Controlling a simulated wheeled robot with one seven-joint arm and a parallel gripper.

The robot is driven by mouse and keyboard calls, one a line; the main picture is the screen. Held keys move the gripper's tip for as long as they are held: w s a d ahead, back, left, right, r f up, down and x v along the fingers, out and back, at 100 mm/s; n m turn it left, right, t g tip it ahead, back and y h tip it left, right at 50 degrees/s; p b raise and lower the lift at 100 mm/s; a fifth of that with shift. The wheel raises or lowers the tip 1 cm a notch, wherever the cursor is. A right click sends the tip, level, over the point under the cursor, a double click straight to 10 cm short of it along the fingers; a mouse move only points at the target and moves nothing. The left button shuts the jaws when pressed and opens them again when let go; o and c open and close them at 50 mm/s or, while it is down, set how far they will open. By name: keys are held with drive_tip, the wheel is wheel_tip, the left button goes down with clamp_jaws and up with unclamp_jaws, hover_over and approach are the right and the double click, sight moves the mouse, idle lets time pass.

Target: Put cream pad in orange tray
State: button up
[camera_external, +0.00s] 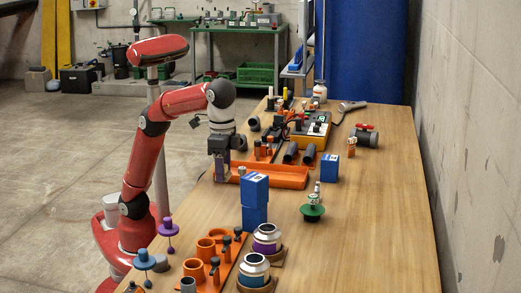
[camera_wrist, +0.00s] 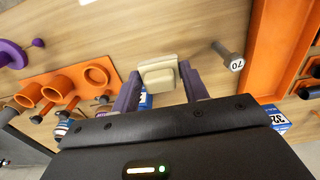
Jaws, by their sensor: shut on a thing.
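The cream pad (camera_wrist: 158,72) is between the two purple-grey fingers of my gripper (camera_wrist: 160,88) in the wrist view. My gripper is shut on it and holds it by its sides. In the external view my gripper (camera_external: 220,172) points down over the table, just left of the orange tray; the pad is too small to make out there. The orange tray (camera_external: 285,176) lies on the table beyond the blue boxes. Part of the orange tray (camera_wrist: 262,45) also shows at the right of the wrist view, apart from the pad.
A grey bolt-like piece marked 70 (camera_wrist: 229,58) stands between the pad and the tray. Stacked blue boxes (camera_external: 254,190) stand in front of the tray, and another blue box (camera_external: 329,167) is to its right. An orange holder with rings (camera_external: 215,250) is nearer the camera.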

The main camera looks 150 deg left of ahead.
drive_tip(key=s+a, duration=0.5)
drive_tip(key=a, duration=0.7)
hover_over(261, 168)
drive_tip(key=w+d, duration=0.3)
drive_tip(key=w, duration=0.2)
drive_tip(key=f, duration=0.5)
drive_tip(key=shift+s+a+f, duration=0.1)
drive_tip(key=shift+s, duration=0.15)
drive_tip(key=shift+f+b, duration=0.65)
drive_tip(key=shift+f, duration=1.35)
drive_tip(key=shift+f, duration=0.2)
drive_tip(key=o, duration=1)
drive_tip(key=shift+c, duration=0.2)
